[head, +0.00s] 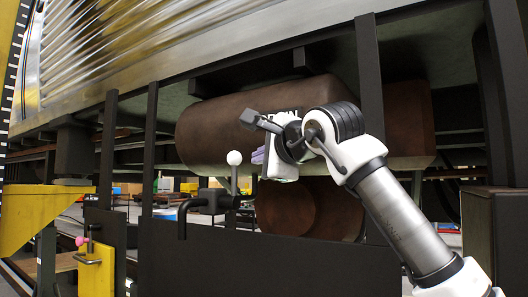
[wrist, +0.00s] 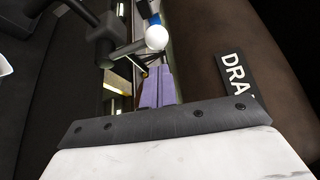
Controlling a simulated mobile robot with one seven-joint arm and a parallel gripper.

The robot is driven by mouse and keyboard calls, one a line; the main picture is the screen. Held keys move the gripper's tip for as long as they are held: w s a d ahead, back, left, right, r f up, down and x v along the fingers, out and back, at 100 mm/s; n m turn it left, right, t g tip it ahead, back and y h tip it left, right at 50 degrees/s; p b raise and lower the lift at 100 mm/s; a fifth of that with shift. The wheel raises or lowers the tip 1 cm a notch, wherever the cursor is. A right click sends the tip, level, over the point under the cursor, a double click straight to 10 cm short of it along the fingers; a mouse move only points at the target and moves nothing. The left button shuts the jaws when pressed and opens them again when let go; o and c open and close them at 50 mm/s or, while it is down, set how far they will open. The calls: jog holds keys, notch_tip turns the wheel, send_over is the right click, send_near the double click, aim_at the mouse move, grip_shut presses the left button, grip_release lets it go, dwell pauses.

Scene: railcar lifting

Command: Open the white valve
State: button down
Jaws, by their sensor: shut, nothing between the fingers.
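The white valve shows as a white ball knob (head: 234,158) on top of a short dark upright lever, above dark pipework. In the wrist view the white knob (wrist: 156,37) is just beyond my fingertips, with its dark lever reaching left. My gripper (head: 257,155) has purple fingers and is just right of the knob in the head view. The fingers (wrist: 157,72) are closed together with nothing between them. They appear apart from the knob, though the exact depth gap is hard to tell.
A large brown tank (head: 220,125) marked with white lettering lies behind my gripper. A dark panel (head: 200,255) stands below the valve, with dark posts around. A pink knob (head: 80,241) and yellow plate (head: 95,270) are at lower left.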

aim_at(234, 178)
jog(key=p+x, duration=0.1)
jog(key=x, duration=0.5)
jog(key=shift+s, duration=0.1)
jog(key=shift+s+d, duration=0.1)
jog(key=shift+d, duration=0.05)
